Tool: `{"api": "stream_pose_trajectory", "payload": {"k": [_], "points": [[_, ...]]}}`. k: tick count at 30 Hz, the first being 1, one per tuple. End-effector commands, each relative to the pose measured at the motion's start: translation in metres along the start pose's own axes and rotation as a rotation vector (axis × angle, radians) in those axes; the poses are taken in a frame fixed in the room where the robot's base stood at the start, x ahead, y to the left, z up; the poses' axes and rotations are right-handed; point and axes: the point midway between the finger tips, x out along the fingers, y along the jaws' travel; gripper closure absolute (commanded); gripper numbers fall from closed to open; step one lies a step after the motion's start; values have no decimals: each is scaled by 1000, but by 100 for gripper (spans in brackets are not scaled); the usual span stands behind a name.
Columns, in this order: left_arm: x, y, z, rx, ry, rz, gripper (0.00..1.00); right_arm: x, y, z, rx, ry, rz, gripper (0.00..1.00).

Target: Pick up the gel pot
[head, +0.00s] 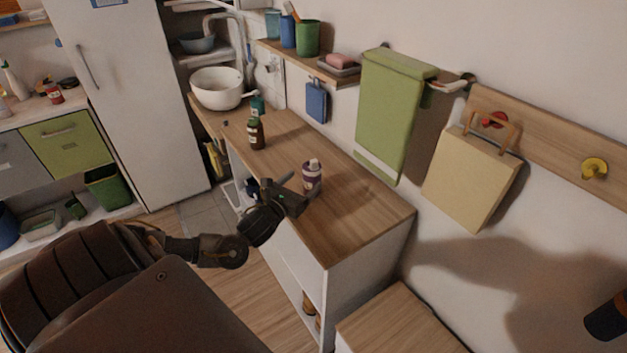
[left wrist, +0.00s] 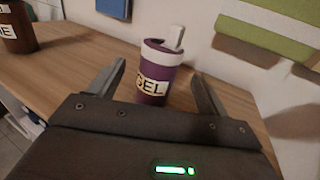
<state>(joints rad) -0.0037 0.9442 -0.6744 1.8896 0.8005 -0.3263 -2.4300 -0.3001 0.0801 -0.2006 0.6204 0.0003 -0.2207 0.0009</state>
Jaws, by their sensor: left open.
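The gel pot (head: 312,178) is a small purple pot with a white band and a pale piece on top. It stands upright on the wooden counter (head: 355,205), near its middle. In the left wrist view the gel pot (left wrist: 155,75) shows its "GEL" label. My left gripper (head: 300,196) is beside the pot at counter height. In the left wrist view its open fingers (left wrist: 157,85) point toward the pot, which appears between them and just beyond. Whether they touch it cannot be told. My right gripper is not clearly in view.
A brown bottle (head: 256,132) and a dark green bottle (head: 257,104) stand farther back on the counter, near a white basin (head: 218,88). A green towel (head: 392,110) hangs on the wall behind. The counter's right end is clear.

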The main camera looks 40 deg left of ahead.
Motion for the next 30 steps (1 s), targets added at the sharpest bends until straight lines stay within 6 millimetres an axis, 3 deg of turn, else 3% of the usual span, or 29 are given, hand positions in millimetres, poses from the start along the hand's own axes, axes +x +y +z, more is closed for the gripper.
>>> {"api": "stream_pose_trajectory", "payload": {"k": [4, 13, 22, 30], "points": [[20, 0, 1, 0, -1, 1, 23, -3, 0, 0, 0, 0, 0, 58], [32, 0, 2, 0, 0, 2, 23, -6, 0, -1, 0, 0, -1, 58], [73, 0, 2, -1, 1, 1, 23, -16, 0, -2, 0, 0, -1, 58], [77, 0, 1, -1, 2, 0, 23, -16, 0, -2, 0, 1, -1, 58]]}}
